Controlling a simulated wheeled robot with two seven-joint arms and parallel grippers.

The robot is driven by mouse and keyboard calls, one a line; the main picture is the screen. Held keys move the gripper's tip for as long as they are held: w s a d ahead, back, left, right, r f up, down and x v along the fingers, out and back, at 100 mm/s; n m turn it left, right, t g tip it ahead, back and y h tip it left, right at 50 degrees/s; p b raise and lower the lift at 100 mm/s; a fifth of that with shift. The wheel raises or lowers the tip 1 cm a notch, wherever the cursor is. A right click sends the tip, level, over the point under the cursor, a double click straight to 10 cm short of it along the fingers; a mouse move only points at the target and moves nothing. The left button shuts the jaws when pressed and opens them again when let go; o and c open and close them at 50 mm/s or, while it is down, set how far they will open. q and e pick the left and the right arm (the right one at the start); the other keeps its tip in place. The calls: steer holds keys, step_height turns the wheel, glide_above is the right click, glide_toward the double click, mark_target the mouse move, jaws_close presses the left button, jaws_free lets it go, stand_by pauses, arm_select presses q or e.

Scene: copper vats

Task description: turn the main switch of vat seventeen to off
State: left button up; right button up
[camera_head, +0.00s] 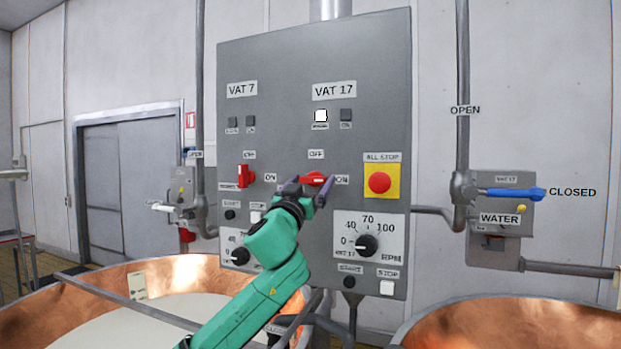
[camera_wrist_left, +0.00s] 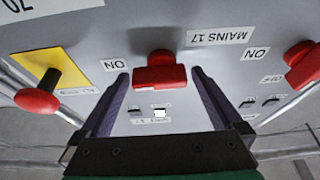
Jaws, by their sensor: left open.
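The red main switch of vat 17 (camera_head: 314,179) is on the grey panel (camera_head: 285,70), below the VAT 17 label (camera_head: 334,91). Its handle lies level, with an ON label (camera_head: 341,180) at its right and an OFF label (camera_head: 316,154) above. My left gripper (camera_head: 309,188) is open at this switch. In the upside-down left wrist view, the red switch (camera_wrist_left: 160,72) shows between the tips of the open left gripper (camera_wrist_left: 160,78), under the MAINS 17 label (camera_wrist_left: 220,37). Gaps show at both sides; contact is not clear. My right gripper is not in view.
Vat 7's red switch (camera_head: 245,176) stands upright to the left. The red all-stop button (camera_head: 380,182) is close at the right, with the RPM knob (camera_head: 366,245) below. A white lamp (camera_head: 320,116) is lit under VAT 17. Copper vats (camera_head: 500,325) stand in front.

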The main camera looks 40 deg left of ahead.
arm_select(q)
steer(key=shift+d, duration=0.1)
steer(key=c, duration=1.2)
steer(key=shift+o, duration=0.2)
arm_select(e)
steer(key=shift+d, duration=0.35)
